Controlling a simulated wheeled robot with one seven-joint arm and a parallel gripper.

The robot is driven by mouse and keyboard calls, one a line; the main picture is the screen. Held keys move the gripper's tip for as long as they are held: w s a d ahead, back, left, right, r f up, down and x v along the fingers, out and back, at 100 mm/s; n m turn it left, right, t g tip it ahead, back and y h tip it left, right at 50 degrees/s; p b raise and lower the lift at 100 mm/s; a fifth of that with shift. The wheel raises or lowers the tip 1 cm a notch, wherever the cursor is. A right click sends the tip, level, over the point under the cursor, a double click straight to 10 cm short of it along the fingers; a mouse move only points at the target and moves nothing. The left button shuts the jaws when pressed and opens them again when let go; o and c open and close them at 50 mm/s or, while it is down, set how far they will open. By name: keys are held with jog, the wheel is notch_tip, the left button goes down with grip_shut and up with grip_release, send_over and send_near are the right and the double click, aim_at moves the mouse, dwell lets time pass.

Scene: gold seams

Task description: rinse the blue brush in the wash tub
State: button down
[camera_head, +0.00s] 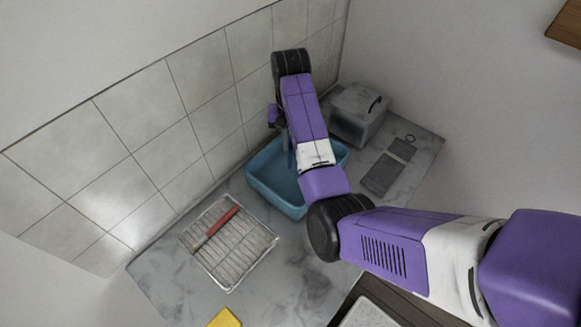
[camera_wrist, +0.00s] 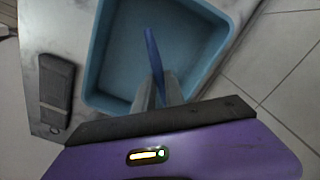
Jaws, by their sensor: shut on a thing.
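The wash tub (camera_head: 266,182) is a blue rectangular basin on the marble counter, against the tiled wall. In the wrist view the tub (camera_wrist: 120,65) lies below my gripper, with its inside in view. My gripper (camera_wrist: 160,90) is shut on the blue brush (camera_wrist: 152,48), a slim blue shape between the fingers. It points over the tub; I cannot tell whether it touches the tub floor. In the head view my arm hides part of the tub and most of the brush.
A wire rack (camera_head: 232,262) holding a red-handled brush (camera_head: 222,221) sits left of the tub. A yellow sponge (camera_head: 224,318) lies at the front. A grey box (camera_head: 356,116) stands behind the tub. Dark flat pieces (camera_head: 382,174) lie to the right. The tiled wall (camera_head: 150,100) is close behind.

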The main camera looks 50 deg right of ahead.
aim_at(289, 145)
jog(key=shift+w+r, duration=0.15)
jog(key=shift+r, duration=1.1)
jog(key=shift+w+d+r, duration=0.1)
jog(key=shift+w+r, duration=0.05)
jog(key=shift+r, duration=0.6)
jog(key=shift+s, duration=0.3)
